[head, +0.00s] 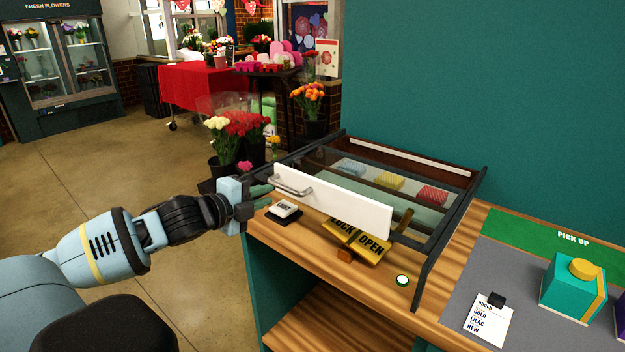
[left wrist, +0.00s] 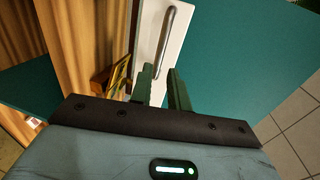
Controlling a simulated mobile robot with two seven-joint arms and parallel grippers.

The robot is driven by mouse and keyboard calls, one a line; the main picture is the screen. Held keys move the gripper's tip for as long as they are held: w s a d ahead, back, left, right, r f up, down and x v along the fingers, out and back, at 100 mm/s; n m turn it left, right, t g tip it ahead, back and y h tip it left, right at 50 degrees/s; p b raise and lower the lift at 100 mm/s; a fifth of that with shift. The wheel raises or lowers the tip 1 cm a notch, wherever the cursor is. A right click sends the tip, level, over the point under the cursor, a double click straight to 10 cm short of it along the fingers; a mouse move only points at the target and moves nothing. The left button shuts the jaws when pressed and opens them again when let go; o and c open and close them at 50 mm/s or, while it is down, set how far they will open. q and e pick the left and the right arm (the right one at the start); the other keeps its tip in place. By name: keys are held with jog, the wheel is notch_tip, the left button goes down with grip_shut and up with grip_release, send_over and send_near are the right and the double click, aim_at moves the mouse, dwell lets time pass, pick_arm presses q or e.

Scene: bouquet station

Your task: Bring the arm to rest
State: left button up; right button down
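My left gripper (head: 262,196) is at the left end of the counter, beside the white drawer front (head: 345,206) with its metal handle (head: 291,184). In the left wrist view its two green fingers (left wrist: 163,88) stand a little apart with nothing between them. The handle (left wrist: 155,42) lies just beyond the fingertips there; I cannot tell whether they touch it. My right gripper is in neither view.
A glass-topped case (head: 380,180) holds blue, yellow and red blocks. A yellow lock/open sign (head: 362,244), a small black-and-white item (head: 284,212) and a round green-and-white button (head: 402,280) are on the wooden counter. A teal box (head: 570,287) stands at right. Open floor lies left.

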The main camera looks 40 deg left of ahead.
pick_arm(q)
jog(key=s+d+f+n+g, duration=0.1)
jog(key=s+d+f+n, duration=0.2)
jog(key=f, duration=0.6)
jog(key=s+d+f+n+g, duration=0.1)
jog(key=s+d+f+n, duration=0.1)
jog(key=s+f, duration=0.45)
jog(key=s+d+f+n+g, duration=0.1)
jog(key=s+d+f+n, duration=0.15)
jog(key=f, duration=0.75)
jog(key=s+d+f+n+g, duration=0.1)
jog(key=s+d+f+n, duration=0.3)
jog(key=s+d+f, duration=0.3)
jog(key=s+d+f+n+g, duration=0.2)
jog(key=s+d+f+n, duration=0.3)
jog(key=s+d, duration=0.6)
notch_tip(320, 180, down, 2)
jog(key=shift+s+g+h, duration=0.2)
jog(key=shift+g+h, duration=0.1)
